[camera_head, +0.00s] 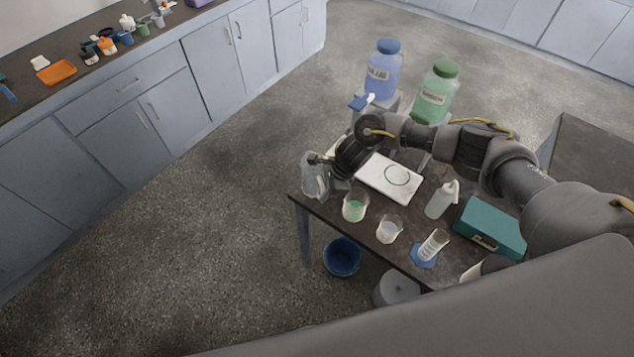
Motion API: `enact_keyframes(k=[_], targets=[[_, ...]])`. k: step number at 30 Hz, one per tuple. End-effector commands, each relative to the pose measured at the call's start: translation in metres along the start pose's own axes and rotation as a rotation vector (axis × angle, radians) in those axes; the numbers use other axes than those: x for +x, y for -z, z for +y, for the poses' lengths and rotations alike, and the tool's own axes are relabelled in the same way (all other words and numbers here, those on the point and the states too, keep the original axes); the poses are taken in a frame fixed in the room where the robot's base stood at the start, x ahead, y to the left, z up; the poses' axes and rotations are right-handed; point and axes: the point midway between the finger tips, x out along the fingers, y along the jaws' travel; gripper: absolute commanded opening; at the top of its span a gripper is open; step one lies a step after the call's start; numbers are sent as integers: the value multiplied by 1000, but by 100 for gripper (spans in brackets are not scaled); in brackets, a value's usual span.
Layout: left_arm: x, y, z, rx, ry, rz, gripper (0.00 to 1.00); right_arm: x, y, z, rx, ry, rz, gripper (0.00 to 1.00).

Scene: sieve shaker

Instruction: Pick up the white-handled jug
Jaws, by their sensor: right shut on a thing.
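The jug (313,182) is a clear vessel at the left corner of the dark table (375,232). Its handle is hidden behind my gripper, so its white colour cannot be made out. My right arm reaches in from the right, over the table. My right gripper (321,160) is at the jug's upper part and is shut on it; the fingers are small and partly hidden. The jug looks about upright; whether its base touches the table cannot be told. My left gripper is not in view.
A beaker of green liquid (355,207) stands close right of the jug, with a clear beaker (389,231), a measuring cylinder (432,245), a white bottle (441,200) and a teal box (489,229) beyond. A white plate (392,180) lies behind. A blue bucket (342,257) is below.

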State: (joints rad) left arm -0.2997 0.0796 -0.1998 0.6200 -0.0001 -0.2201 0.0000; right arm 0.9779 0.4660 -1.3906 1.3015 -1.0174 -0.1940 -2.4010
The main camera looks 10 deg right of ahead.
Motion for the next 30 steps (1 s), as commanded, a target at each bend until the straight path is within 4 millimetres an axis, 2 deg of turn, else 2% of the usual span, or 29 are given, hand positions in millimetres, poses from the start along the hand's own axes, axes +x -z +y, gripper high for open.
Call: enact_keyframes(k=[14, 22, 30], targets=[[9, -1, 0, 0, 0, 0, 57, -8, -4, -1, -3, 2, -3, 0], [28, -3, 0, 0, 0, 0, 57, -27, -12, -2, -4, 5, -3, 0], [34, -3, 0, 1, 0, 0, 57, -55, -17, 21, -4, 3, -3, 0]])
